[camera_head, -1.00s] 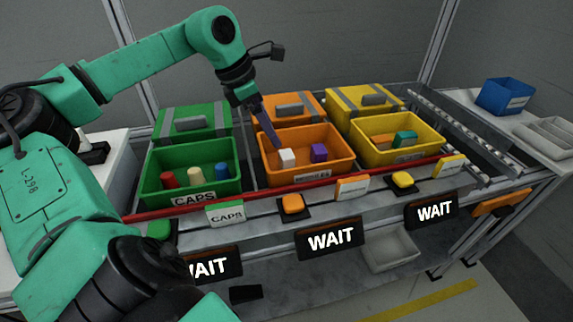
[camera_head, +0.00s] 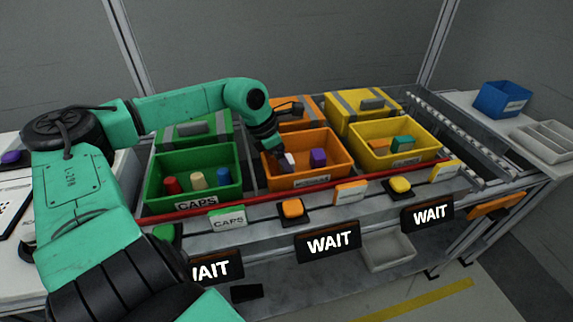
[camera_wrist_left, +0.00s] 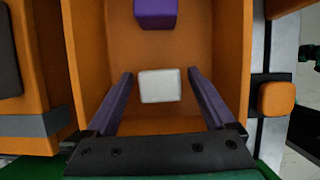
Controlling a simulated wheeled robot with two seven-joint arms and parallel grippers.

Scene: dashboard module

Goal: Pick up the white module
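The white module (camera_wrist_left: 160,86) is a small block lying in the orange bin (camera_head: 338,161). It also shows in the head view (camera_head: 291,159), partly covered by my left gripper (camera_head: 284,160). In the left wrist view my left gripper (camera_wrist_left: 160,80) is open, with one purple finger on each side of the white module and a gap on both sides. A purple module (camera_wrist_left: 155,12) lies in the same bin, beyond the white one. My right gripper is in neither view.
A green bin (camera_head: 165,202) with several coloured caps stands left of the orange bin, and a yellow bin (camera_head: 358,151) with modules stands right. A red rail (camera_head: 270,200) runs along the front. Buttons and WAIT signs (camera_head: 331,241) are below it.

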